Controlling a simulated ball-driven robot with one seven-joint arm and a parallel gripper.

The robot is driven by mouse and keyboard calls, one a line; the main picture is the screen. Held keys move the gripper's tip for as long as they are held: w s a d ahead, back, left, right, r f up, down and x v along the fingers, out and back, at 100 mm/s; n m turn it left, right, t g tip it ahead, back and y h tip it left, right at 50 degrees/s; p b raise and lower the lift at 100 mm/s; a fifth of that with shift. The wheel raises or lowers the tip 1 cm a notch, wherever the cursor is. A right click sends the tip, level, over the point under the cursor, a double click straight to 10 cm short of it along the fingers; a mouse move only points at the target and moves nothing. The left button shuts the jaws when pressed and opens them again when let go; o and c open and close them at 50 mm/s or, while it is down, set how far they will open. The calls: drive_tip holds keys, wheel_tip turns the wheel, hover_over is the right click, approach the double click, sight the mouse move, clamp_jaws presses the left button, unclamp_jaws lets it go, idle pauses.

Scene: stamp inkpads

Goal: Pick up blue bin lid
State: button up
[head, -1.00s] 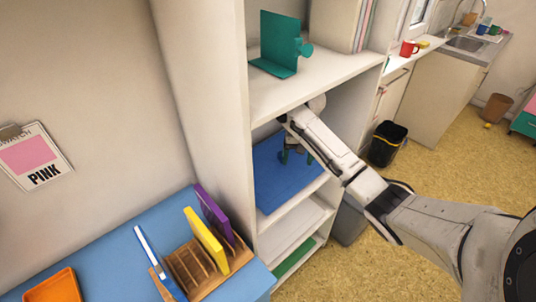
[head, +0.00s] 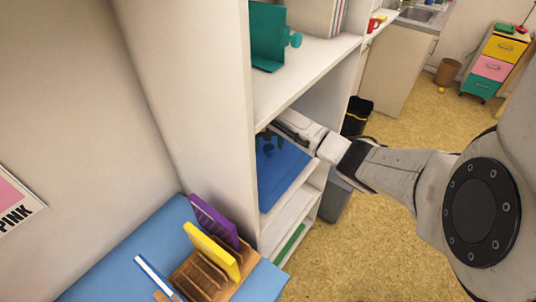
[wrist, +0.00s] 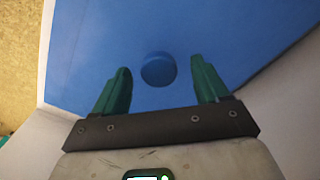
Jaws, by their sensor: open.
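The blue bin lid (head: 290,170) lies flat on a shelf inside the white shelving unit in the head view. In the wrist view the blue lid (wrist: 240,40) fills much of the picture, with a round blue knob (wrist: 158,69) on it. My gripper (wrist: 160,86) is open, its two green fingers on either side of the knob and apart from it. In the head view my gripper (head: 268,143) is over the lid, partly in shadow under the shelf above. Whether the fingertips touch the lid cannot be told.
The upper shelf board (head: 305,75) is close above my arm and carries a teal bookend (head: 268,38). The unit's side panel (head: 190,100) stands left of the lid. A blue desk (head: 130,250) holds a wooden rack (head: 205,275) with purple and yellow folders.

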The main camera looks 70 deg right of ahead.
drive_tip(key=shift+f, duration=1.25)
drive_tip(key=shift+c, duration=0.4)
drive_tip(key=c, duration=1.2)
drive_tip(key=shift+c, duration=0.2)
drive_tip(key=shift+s+r, duration=0.1)
drive_tip(key=shift+r, duration=0.1)
